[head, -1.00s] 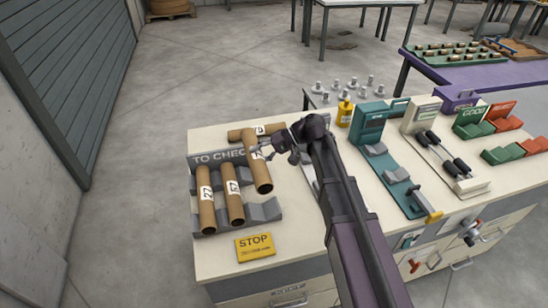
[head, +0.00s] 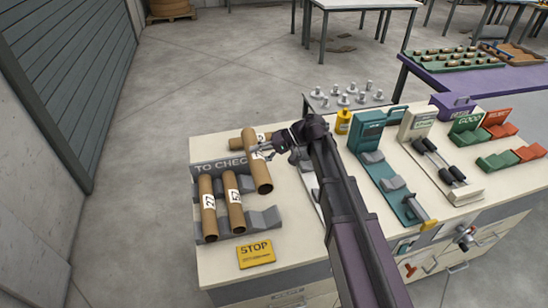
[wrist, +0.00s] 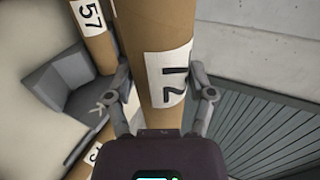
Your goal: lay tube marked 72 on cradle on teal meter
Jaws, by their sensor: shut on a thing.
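My gripper (head: 264,151) is shut on a brown cardboard tube (head: 257,172). In the wrist view the fingers (wrist: 163,92) sit on both sides of this tube (wrist: 155,25). Its white label shows a 2; the other digit is partly turned away and hard to read. In the head view the tube hangs upright-looking over the right part of the TO CHECK rack (head: 265,219). The teal meter (head: 380,130) stands to the right, with grey cradle blocks (head: 393,183) on its long teal base. The cradle is empty.
Tubes marked 27 (head: 208,215) and 57 (head: 234,205) lie in the rack. Another tube (head: 240,143) lies across behind it. A yellow STOP sign (head: 256,253) lies in front. A cream device (head: 445,160) and green and red trays (head: 497,160) are right of the meter.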

